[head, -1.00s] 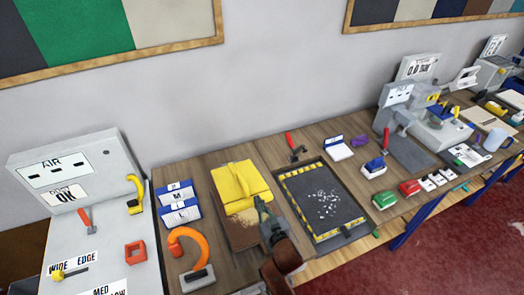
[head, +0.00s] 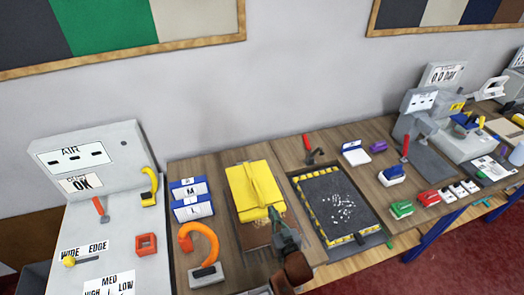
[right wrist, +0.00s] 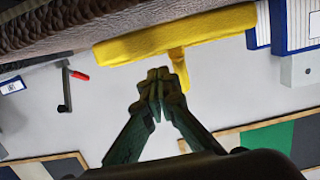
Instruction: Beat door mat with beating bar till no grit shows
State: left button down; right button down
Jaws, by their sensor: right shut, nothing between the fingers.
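The door mat, seemingly the brown one (head: 256,236), lies on the bench, mostly covered by a yellow piece. That yellow piece (head: 250,182), seemingly the beating bar, is a flat plate with a raised ridge along it. My right gripper (head: 274,213) is shut and empty at its near right corner. In the right wrist view the closed fingertips (right wrist: 160,76) point toward the yellow piece (right wrist: 190,32), with the brown textured mat (right wrist: 130,22) beside it. I cannot tell whether they touch. Whether grit lies on the mat's hidden part does not show. My left gripper is not in view.
A black tray (head: 308,190) with striped edges, right of the mat, holds scattered white grit (head: 343,207). An orange hook-shaped tool (head: 205,240) and blue-white label boxes (head: 190,198) stand to the left.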

jog(key=shift+r+p, duration=0.55)
jog(key=shift+r, duration=0.05)
jog(key=v, duration=0.2)
jog(key=f+p+v, duration=0.1)
jog(key=v, duration=0.2)
jog(key=p+v, duration=0.1)
jog(key=v, duration=0.2)
jog(key=shift+d+f, duration=0.1)
jog(key=shift+f, duration=0.05)
jog(key=shift+s+d+f, duration=0.15)
jog(key=shift+s+f, duration=0.05)
jog(key=shift+s, duration=0.55)
